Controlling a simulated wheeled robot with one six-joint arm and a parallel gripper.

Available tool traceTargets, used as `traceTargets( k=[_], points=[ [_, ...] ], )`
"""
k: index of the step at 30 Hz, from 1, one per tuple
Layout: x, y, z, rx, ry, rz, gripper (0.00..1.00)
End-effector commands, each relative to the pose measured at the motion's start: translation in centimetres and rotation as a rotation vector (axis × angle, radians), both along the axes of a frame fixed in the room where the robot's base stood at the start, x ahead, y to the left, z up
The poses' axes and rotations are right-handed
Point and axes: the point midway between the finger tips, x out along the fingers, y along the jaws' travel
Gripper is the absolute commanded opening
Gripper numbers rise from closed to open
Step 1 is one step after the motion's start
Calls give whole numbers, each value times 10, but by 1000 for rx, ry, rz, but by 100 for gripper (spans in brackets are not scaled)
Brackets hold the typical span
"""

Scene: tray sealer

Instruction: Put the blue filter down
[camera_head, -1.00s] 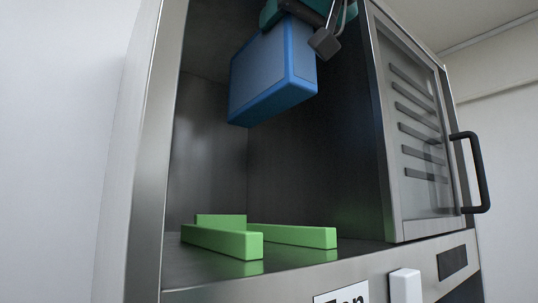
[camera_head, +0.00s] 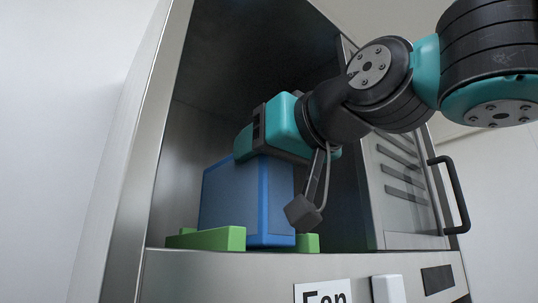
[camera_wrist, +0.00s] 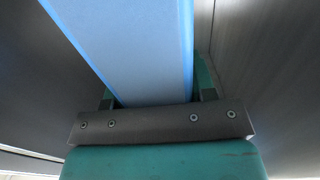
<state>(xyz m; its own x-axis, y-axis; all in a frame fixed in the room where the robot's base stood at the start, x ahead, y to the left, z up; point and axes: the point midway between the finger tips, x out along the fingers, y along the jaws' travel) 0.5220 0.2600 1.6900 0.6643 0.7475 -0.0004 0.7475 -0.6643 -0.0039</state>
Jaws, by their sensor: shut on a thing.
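The blue filter (camera_head: 246,203) is a blue block with a grey-blue face, upright inside the metal cabinet between the green rails (camera_head: 207,239). Its lower edge is at the level of the rails; I cannot tell whether it touches the cabinet floor. My gripper (camera_head: 270,150) is above it, shut on its top part. In the wrist view the filter (camera_wrist: 135,45) runs up from between the two fingers (camera_wrist: 153,98). The fingertips are partly hidden by the filter and the gripper body.
The cabinet's left wall (camera_head: 128,150) stands close to the filter. A vented glass door with a black handle (camera_head: 452,195) is open at the right. A sign reading "Fan" (camera_head: 323,293) and a white switch (camera_head: 387,289) are on the front panel below.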

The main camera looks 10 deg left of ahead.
Motion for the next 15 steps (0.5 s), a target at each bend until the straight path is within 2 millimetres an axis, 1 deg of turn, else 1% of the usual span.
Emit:
traceTargets(
  k=[2, 9, 13, 14, 15],
  points=[
    [0, -1, -4, 2, -2, 0, 4],
    [0, -1, -5, 2, -2, -1, 4],
    [0, -1, -9, 2, -2, -1, 4],
    [0, -1, -8, 1, -1, -1, 58],
    [0, -1, -8, 1, -1, -1, 67]
  ],
)
